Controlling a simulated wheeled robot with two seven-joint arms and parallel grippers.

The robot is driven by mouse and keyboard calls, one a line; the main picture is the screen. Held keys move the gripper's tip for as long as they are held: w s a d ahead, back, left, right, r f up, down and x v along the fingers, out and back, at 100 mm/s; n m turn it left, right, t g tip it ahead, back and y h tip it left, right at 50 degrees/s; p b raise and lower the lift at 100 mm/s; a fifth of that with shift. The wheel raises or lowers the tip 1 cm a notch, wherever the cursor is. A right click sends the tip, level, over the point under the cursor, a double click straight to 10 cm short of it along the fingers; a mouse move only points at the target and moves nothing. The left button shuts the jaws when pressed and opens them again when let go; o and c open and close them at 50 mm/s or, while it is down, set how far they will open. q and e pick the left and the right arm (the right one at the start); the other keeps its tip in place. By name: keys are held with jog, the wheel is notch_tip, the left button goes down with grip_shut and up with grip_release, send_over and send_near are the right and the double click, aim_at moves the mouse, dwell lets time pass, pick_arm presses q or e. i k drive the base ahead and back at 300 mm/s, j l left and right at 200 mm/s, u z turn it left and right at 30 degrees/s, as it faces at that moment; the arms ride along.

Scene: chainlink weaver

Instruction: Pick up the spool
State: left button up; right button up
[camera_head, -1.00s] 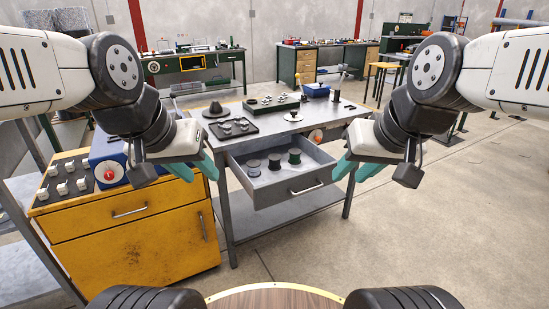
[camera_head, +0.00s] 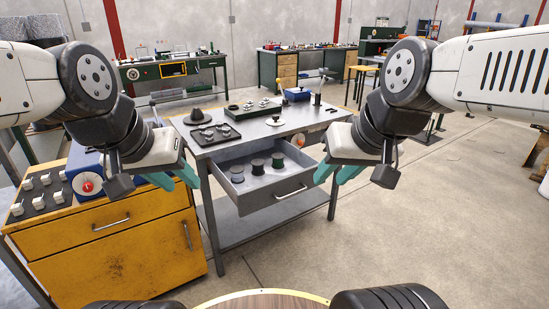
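Three spools stand upright in the open drawer (camera_head: 262,198) of the grey workbench. My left gripper (camera_head: 174,180) has teal fingers spread apart and is empty, to the left of the drawer in the picture. My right gripper (camera_head: 337,174) is also open and empty, to the right of the drawer. Neither gripper touches a spool.
A yellow cabinet (camera_head: 115,255) stands at the left. The floor at the right is clear.

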aim_at(277, 157)
jog(key=i+l+u, duration=0.6)
jog(key=i+l, duration=0.25)
jog(key=l, duration=0.15)
jog(key=i+l+u, duration=0.3)
jog(key=l, duration=0.3)
jog(key=i, duration=0.05)
